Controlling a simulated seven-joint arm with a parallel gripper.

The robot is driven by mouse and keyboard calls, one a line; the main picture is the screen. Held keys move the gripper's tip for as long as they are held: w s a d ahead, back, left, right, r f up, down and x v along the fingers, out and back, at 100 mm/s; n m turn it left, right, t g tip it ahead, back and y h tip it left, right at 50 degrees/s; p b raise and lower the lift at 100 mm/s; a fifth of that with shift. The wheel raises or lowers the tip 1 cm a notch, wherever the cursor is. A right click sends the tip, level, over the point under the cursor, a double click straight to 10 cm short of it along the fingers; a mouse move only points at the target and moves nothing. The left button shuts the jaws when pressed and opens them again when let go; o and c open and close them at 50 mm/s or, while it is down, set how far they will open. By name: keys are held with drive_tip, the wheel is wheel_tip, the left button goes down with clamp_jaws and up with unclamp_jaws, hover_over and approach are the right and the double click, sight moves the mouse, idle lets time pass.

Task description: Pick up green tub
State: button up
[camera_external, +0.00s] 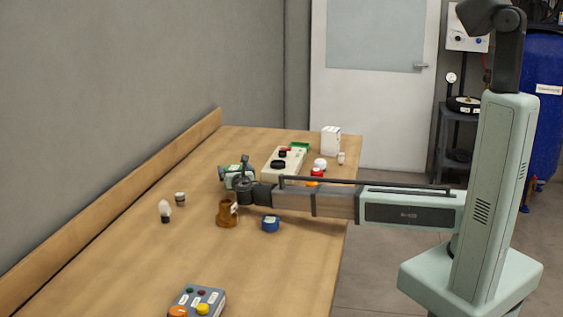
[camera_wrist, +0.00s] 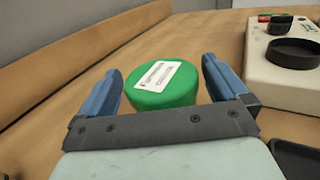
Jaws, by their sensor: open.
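The green tub (camera_wrist: 163,84) stands on the wooden table in the wrist view, with a white printed label on its top. My gripper (camera_wrist: 160,80) is open, with one blue finger on the left of the tub and one on the right. The tub sits between and slightly beyond the fingers, with a visible gap on the left side and a narrower one on the right. In the external view the green tub (camera_external: 236,180) shows just behind my gripper, partly hidden by it.
A cream box with a black ring (camera_wrist: 293,53) stands right of the tub.

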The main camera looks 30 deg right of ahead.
drive_tip(key=shift+w+d, duration=0.15)
drive_tip(key=shift+w, duration=0.35)
drive_tip(key=c, duration=1.2)
